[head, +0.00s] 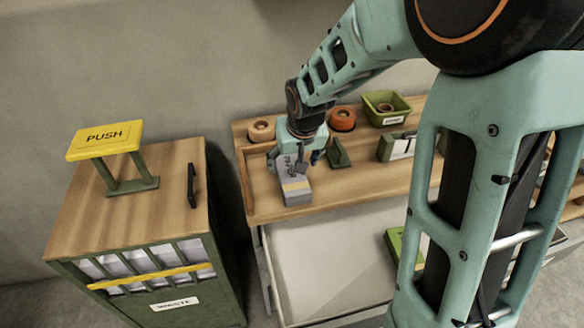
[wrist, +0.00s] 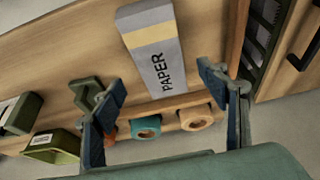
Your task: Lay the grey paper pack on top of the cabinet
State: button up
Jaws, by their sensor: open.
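The grey paper pack (head: 296,187), with a pale yellow band and the word PAPER, lies on the wooden desk top. In the wrist view the pack (wrist: 152,50) reaches between my fingertips. My gripper (head: 294,160) is open over the pack's far end, fingers to either side of it. I cannot tell whether they touch it. In the wrist view both fingers of my gripper (wrist: 144,80) are spread apart. The green cabinet (head: 88,215) labelled WASTE, with a wooden top, stands left of the desk. Its edge shows at the wrist view's right (wrist: 282,80).
On the cabinet top are a yellow PUSH sign (head: 105,139) on a green stand and a black handle (head: 192,185). The cabinet's front top is bare. The desk holds tape rolls (head: 342,118), a green bin (head: 386,107) and a calendar block (head: 398,147). A gap separates desk and cabinet.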

jog(key=v, duration=0.4)
jog(key=shift+s+r, duration=0.2)
jog(key=shift+r, duration=0.15)
